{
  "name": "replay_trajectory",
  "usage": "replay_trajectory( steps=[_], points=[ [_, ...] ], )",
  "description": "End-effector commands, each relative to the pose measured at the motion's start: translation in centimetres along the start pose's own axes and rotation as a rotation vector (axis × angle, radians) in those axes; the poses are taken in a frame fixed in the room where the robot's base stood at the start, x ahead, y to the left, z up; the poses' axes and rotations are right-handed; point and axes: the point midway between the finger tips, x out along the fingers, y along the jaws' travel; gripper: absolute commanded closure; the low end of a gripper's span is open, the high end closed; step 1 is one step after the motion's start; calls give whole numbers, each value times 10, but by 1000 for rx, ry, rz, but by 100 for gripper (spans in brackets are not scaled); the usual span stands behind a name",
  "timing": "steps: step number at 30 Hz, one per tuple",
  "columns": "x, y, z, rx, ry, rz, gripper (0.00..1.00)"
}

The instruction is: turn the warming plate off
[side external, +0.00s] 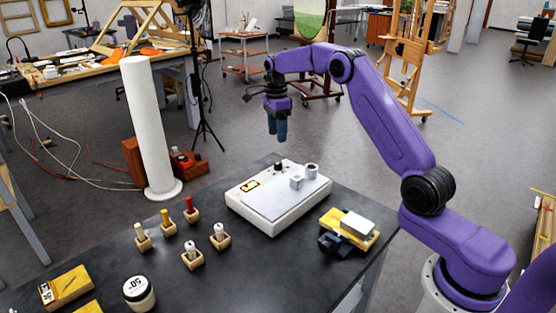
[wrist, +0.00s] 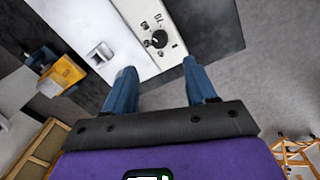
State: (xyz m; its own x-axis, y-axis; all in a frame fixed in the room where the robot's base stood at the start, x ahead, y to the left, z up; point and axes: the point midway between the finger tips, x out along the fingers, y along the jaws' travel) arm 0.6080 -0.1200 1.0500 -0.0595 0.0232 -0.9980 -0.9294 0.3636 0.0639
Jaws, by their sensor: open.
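The warming plate (side external: 262,217) is a white box with a pale flat top, standing on the dark table. Its round black knob (side external: 278,166) is at the far edge of its top; in the wrist view the knob (wrist: 160,39) shows with printed marks around it. The knob's exact setting is too small to read. My gripper (side external: 277,138) hangs fingers down above the knob, apart from it. In the wrist view its two blue fingers (wrist: 158,72) are spread and empty, with the knob beyond the gap between them.
Several tools in wooden holders (side external: 191,261), a jar (side external: 138,294) and a white column (side external: 152,125) are leftward.

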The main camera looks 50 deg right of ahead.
Motion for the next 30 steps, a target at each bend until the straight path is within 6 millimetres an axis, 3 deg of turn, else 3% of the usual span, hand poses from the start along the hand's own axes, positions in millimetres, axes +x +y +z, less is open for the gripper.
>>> replay_trajectory(
  steps=[9,15,21,30],
  points=[
    [61,1,0,0,1,4,44],
    [89,1,0,-1,0,3,44],
    [102,0,0,-1,0,0,44],
    [103,0,0,-1,0,0,44]
  ],
)
